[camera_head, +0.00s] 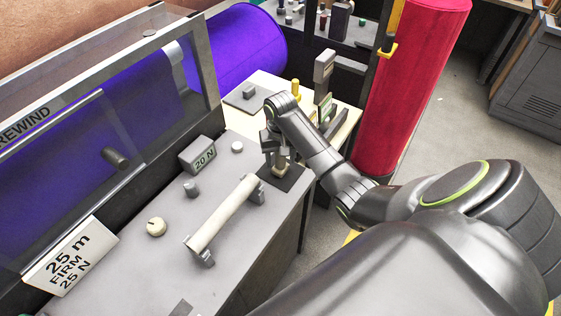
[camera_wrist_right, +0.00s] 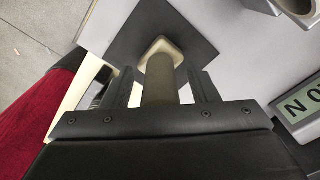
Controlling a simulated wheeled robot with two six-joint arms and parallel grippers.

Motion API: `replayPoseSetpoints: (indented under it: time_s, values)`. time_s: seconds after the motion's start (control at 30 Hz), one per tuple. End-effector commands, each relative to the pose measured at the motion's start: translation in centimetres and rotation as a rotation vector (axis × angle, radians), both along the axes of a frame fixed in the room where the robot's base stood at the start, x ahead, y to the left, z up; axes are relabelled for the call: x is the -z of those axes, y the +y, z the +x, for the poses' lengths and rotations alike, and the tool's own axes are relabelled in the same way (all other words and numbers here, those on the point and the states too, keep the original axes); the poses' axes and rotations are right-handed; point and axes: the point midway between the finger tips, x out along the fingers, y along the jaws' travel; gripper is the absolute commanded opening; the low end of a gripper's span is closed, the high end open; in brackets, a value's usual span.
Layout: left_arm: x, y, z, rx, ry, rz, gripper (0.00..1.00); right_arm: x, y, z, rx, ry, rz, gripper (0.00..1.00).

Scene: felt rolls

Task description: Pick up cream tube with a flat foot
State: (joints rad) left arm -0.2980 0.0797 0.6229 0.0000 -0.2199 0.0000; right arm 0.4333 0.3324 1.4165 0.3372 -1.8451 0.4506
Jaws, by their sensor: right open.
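The cream tube (camera_wrist_right: 161,76) stands on its flat, rounded-square foot (camera_wrist_right: 160,47) on a dark square pad (camera_wrist_right: 195,33). In the right wrist view it lies between the two fingers of my right gripper (camera_wrist_right: 164,88), with a gap showing on each side. The gripper is open. In the head view my right gripper (camera_head: 278,157) is low over the dark pad (camera_head: 291,183) near the bench's right edge, and it mostly hides the tube. My left gripper is not in view.
A grey block marked 20 N (camera_head: 202,155) stands left of the gripper. A pale bar on two brackets (camera_head: 224,214) lies nearer on the grey bench. A tall red roll (camera_head: 415,80) stands to the right. A purple roll (camera_head: 240,45) lies behind.

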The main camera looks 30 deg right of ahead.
Motion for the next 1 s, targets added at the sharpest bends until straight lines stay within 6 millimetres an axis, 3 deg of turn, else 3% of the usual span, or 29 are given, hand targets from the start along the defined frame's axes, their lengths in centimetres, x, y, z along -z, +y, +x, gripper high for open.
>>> replayPoseSetpoints:
  time_s: [0.07,0.47,0.8,1.0]
  values:
    - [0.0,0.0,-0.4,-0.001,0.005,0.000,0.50,0.0,0.0,0.0,0.000,0.000,0.000,0.52]
    - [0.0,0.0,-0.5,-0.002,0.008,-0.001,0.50,0.0,0.0,0.0,0.000,0.000,0.000,0.00]
    - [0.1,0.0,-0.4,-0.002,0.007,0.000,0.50,-0.4,0.0,0.1,-0.001,-0.002,-0.001,0.00]
    - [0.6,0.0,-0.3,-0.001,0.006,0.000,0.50,-3.3,-0.1,0.2,-0.001,-0.008,-0.002,0.00]
